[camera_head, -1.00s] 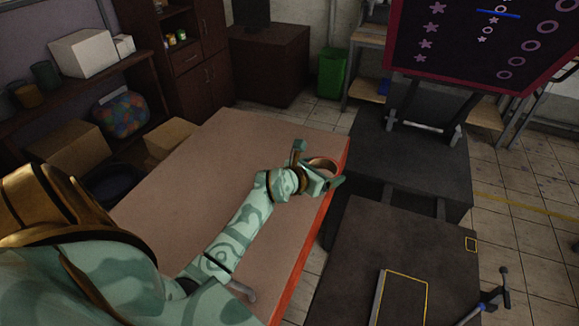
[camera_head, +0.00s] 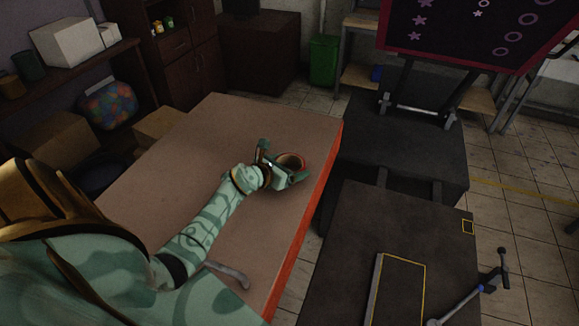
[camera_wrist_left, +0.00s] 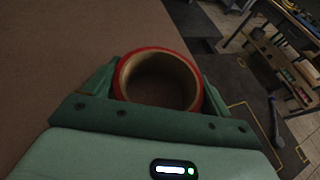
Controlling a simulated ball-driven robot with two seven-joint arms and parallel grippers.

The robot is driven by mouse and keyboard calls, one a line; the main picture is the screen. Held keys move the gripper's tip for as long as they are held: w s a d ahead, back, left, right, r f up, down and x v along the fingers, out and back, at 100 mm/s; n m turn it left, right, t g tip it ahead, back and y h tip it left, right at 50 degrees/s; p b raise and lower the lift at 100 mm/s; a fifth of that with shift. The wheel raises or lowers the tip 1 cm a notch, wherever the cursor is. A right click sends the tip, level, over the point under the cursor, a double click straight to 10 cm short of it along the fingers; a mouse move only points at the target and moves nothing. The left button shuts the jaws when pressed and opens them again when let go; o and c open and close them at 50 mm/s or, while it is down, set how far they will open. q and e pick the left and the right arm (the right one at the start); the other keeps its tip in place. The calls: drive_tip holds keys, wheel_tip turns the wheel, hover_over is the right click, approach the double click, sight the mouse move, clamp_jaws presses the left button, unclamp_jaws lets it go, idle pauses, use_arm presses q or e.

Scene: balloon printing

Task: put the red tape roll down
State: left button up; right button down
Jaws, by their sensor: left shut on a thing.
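The red tape roll (camera_wrist_left: 158,51) shows in the left wrist view as a red ring with a tan cardboard core, its opening facing the camera. My left gripper (camera_wrist_left: 160,85) is shut on it, with a finger on each side of the roll. In the head view the tape roll (camera_head: 291,160) is in my left gripper (camera_head: 284,165), over the right part of the brown table (camera_head: 180,140) near its red edge. I cannot tell whether the roll touches the tabletop. My right gripper is not in view.
A grey metal tool (camera_head: 228,275) lies on the table near my left forearm. A dark printing machine (camera_head: 400,235) stands to the right across a narrow gap. Cardboard boxes (camera_head: 60,145) and shelves are at the left. Most of the tabletop is bare.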

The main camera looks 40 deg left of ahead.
use_arm(q)
drive_tip(key=shift+f, duration=0.1)
drive_tip(key=o, duration=0.9)
drive_tip(key=shift+r, duration=0.2)
drive_tip(key=p+v, duration=0.2)
drive_tip(key=v, duration=1)
drive_tip(key=shift+f, duration=0.1)
